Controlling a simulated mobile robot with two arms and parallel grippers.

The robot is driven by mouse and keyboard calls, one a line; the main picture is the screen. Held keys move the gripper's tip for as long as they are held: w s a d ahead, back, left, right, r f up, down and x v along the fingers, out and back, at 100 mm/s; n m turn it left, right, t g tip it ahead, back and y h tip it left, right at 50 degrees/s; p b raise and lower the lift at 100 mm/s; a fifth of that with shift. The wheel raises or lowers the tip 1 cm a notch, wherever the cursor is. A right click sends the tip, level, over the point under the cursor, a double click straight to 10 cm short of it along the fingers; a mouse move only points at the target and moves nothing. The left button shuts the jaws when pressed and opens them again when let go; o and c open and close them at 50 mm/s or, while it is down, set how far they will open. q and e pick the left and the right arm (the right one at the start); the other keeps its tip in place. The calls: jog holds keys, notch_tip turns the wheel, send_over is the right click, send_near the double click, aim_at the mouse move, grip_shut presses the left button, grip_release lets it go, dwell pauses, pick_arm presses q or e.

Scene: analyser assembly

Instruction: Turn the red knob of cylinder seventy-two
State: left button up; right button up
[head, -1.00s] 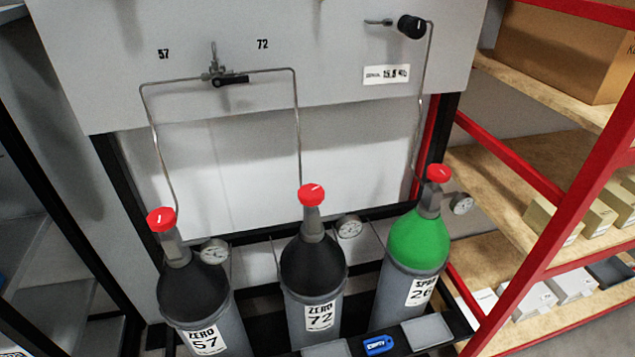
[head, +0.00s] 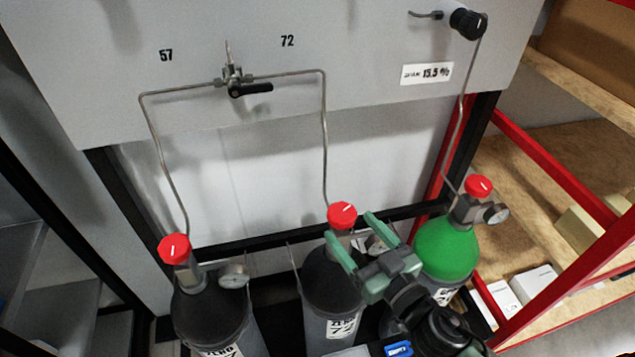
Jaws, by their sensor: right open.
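Cylinder seventy-two (head: 326,285) is the black-shouldered middle bottle, standing upright with its label partly cut by my arm. Its red knob (head: 342,215) is on top, with a white mark pointing to the upper right. My right gripper (head: 350,228) comes in from the lower right. It is open, with its green fingers spread just in front and to the right of the knob. One finger is close to the knob's lower edge; I cannot tell whether it touches. My left gripper is not in view.
Cylinder 57 (head: 208,305) with its red knob (head: 174,249) stands left. A green-topped cylinder (head: 447,250) with a red knob (head: 478,186) stands right, close to my right arm. Thin pipes and a black valve lever (head: 250,89) are behind. A red-framed shelf (head: 560,165) borders the right.

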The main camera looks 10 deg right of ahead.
aim_at(335, 206)
jog(key=w, duration=0.1)
jog(key=w+a+r+p, duration=0.1)
jog(key=w+p, duration=0.1)
jog(key=w, duration=0.1)
jog(key=shift+a+r, duration=0.2)
jog(key=shift+r, duration=0.05)
jog(key=shift+p+x, duration=0.35)
jog(key=shift+x, duration=0.7)
jog(key=shift+w+a+f, duration=0.15)
jog(key=shift+w+f, duration=0.05)
jog(key=shift+w, duration=0.1)
jog(key=shift+c, duration=0.8)
jog(key=c, duration=1.2)
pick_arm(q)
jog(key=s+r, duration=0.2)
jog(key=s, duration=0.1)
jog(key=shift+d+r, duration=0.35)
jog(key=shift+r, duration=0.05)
